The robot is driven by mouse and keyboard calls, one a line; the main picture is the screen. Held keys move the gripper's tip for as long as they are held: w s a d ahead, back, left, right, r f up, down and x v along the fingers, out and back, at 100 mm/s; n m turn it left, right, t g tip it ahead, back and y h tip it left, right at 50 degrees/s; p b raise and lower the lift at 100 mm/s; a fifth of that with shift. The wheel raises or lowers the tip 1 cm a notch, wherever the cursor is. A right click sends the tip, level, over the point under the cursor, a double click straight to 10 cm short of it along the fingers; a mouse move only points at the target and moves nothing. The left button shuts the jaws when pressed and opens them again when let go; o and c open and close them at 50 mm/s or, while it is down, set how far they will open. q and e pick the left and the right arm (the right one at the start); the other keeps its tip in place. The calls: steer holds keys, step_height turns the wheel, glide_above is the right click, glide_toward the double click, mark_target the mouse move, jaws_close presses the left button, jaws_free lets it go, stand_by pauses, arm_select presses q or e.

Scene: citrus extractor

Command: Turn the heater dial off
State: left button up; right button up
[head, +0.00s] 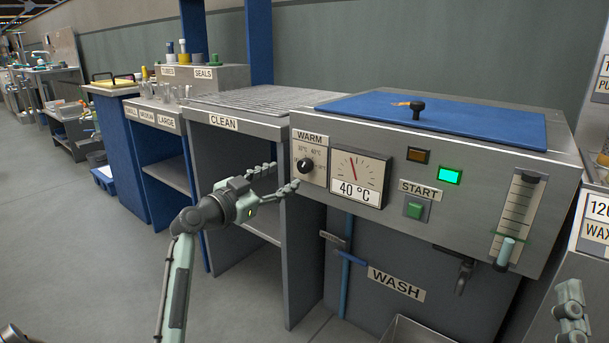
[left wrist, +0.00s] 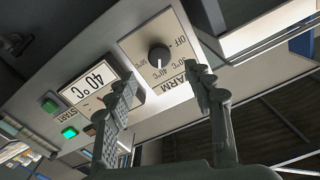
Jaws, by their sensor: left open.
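The heater dial (head: 305,165) is a round black knob on a pale plate labelled WARM, at the left end of the wash unit's front. It also shows in the left wrist view (left wrist: 159,56), where its white mark points toward the 40°C print; OFF is printed on the same plate. My left gripper (head: 282,178) is open and empty, just left of the dial with its fingers toward the panel. In the left wrist view the open fingers (left wrist: 163,80) frame the plate below the dial, apart from the knob. My right gripper (head: 572,312) shows only partly at the lower right.
A gauge (head: 357,178) reading 40 °C sits right of the dial, then a lit green lamp (head: 450,175) and a green START button (head: 414,210). A blue lid (head: 450,120) covers the unit's top. The CLEAN rack (head: 260,100) adjoins on the left. Open floor lies in front.

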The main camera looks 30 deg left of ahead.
mark_target(302, 167)
arm_select(q)
steer(key=w, duration=0.7)
steer(key=shift+w+d, duration=0.2)
steer(key=shift+d, duration=0.1)
steer(key=c, duration=1.2)
steer(key=shift+o, duration=0.2)
